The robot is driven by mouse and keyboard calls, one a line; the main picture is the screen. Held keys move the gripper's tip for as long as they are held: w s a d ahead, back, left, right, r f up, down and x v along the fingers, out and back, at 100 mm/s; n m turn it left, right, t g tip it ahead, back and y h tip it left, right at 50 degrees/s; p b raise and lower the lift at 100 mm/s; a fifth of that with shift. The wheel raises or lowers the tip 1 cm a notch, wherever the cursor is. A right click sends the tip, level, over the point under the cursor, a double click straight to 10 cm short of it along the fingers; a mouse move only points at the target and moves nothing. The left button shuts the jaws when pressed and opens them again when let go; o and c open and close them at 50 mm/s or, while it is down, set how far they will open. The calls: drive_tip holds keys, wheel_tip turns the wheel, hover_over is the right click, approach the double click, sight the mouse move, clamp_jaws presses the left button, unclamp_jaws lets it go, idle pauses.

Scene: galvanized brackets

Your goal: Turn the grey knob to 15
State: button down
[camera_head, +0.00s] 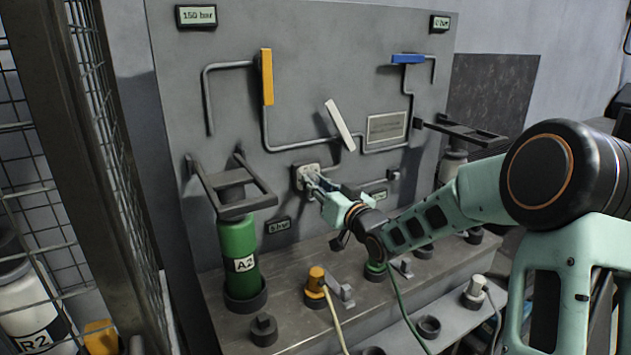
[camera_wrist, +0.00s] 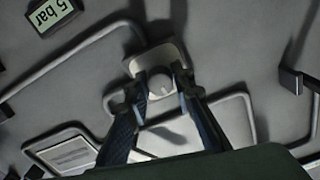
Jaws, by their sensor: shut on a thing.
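The grey knob (camera_wrist: 160,82) is a small round knob with a pale pointer mark, on a light square plate (camera_wrist: 155,58) fixed to the grey panel. My gripper (camera_wrist: 162,88) is shut on the knob, with one finger on each side of it in the wrist view. In the head view my gripper (camera_head: 314,184) reaches the panel from the right and largely covers the knob; its plate (camera_head: 301,174) shows at the left of the fingers. A display reading 5 bar (camera_wrist: 53,14) shows in the wrist view. I cannot read a scale at the knob.
Pipes with an orange lever (camera_head: 266,77), a white lever (camera_head: 340,125) and a blue lever (camera_head: 408,59) run above the knob. A green A2 cylinder (camera_head: 238,250) stands in a bracket at left. A bench (camera_head: 285,325) with fittings and hoses lies below. A mesh cage is at far left.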

drive_tip(key=m+p, duration=0.2)
drive_tip(key=m, duration=0.3)
drive_tip(key=shift+m, duration=0.3)
idle(0.4)
drive_tip(key=c, duration=1.7)
unclamp_jaws()
drive_tip(key=shift+o, duration=0.2)
drive_tip(key=v, duration=1.2)
